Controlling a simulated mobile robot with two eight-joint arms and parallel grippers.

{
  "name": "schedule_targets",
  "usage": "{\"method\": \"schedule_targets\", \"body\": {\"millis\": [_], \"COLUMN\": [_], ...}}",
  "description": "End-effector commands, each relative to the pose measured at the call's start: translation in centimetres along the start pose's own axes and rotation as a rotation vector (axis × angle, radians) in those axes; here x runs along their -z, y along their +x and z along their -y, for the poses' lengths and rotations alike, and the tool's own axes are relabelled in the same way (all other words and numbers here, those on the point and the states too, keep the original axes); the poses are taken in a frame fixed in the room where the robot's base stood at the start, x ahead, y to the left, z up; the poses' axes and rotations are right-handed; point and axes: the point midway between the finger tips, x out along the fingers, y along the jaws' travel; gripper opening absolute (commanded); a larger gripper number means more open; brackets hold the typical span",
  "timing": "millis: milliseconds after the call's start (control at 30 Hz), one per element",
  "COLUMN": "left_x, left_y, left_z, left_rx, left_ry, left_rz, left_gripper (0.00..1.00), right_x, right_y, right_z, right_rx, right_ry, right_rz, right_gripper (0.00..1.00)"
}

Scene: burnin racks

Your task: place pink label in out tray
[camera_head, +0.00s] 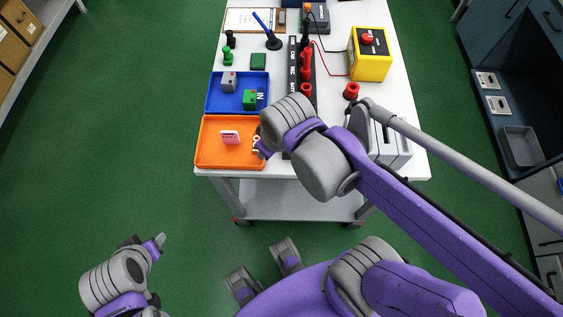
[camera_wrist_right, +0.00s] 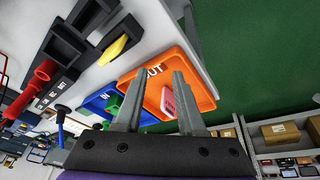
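The pink label (camera_head: 230,137) stands in the orange OUT tray (camera_head: 203,160) at the near left of the white table. It also shows in the right wrist view (camera_wrist_right: 168,103), inside the orange tray (camera_wrist_right: 205,98) and apart from my fingers. My right gripper (camera_wrist_right: 164,70) is open with nothing between its fingertips. In the head view it is mostly hidden by my wrist, at the tray's right edge. My left gripper (camera_head: 158,241) is low over the floor, left of the table and away from it. Its finger opening is unclear.
The blue IN tray (camera_head: 215,103) behind the orange one holds a grey block (camera_head: 229,81) and a green block (camera_head: 250,99). A dark rack strip with red parts, a yellow box (camera_head: 369,62) and a pen stand (camera_head: 273,42) are farther back. Green floor lies clear at left.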

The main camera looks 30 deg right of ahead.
Motion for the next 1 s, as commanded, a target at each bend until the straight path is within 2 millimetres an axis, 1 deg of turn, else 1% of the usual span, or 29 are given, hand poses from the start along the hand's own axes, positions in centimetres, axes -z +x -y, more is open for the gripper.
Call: {"method": "schedule_targets", "body": {"millis": [33,100,200,267,600,667,767,800,1000], "left_x": [0.0,0.0,0.0,0.0,0.1,0.4,1.5,2.2,2.2], "left_y": [0.0,0.0,0.0,0.0,-0.1,-0.5,-2.0,-2.8,-2.8], "left_z": [0.0,0.0,0.0,0.0,0.0,0.0,0.0,0.0,0.0], "left_rx": [0.000,0.000,0.000,0.000,0.000,0.000,0.000,0.000,0.000], "left_ry": [0.000,0.000,0.000,0.000,0.000,0.000,0.000,0.000,0.000], "left_rz": [0.000,0.000,0.000,0.000,-0.001,-0.003,-0.010,-0.015,-0.015], "left_gripper": [0.50,0.50,0.50,0.50,0.50,0.50,0.50,0.50,0.50], "right_x": [-2.0,-3.6,-5.0,-5.4,-5.5,-5.2,-4.3,-3.8,-3.8], "right_y": [0.8,1.7,2.5,2.7,2.7,2.2,0.6,-0.2,-0.2], "right_z": [0.0,0.0,0.0,0.0,0.0,0.0,-0.2,-0.4,-0.4], "right_rx": [-0.012,-0.022,-0.028,-0.029,-0.030,-0.030,-0.031,-0.031,-0.031], "right_ry": [0.074,0.155,0.226,0.248,0.260,0.260,0.259,0.259,0.259], "right_rz": [-0.032,-0.070,-0.103,-0.112,-0.118,-0.120,-0.127,-0.132,-0.132], "right_gripper": [0.39,0.39,0.39,0.39,0.39,0.39,0.39,0.39,0.39]}}
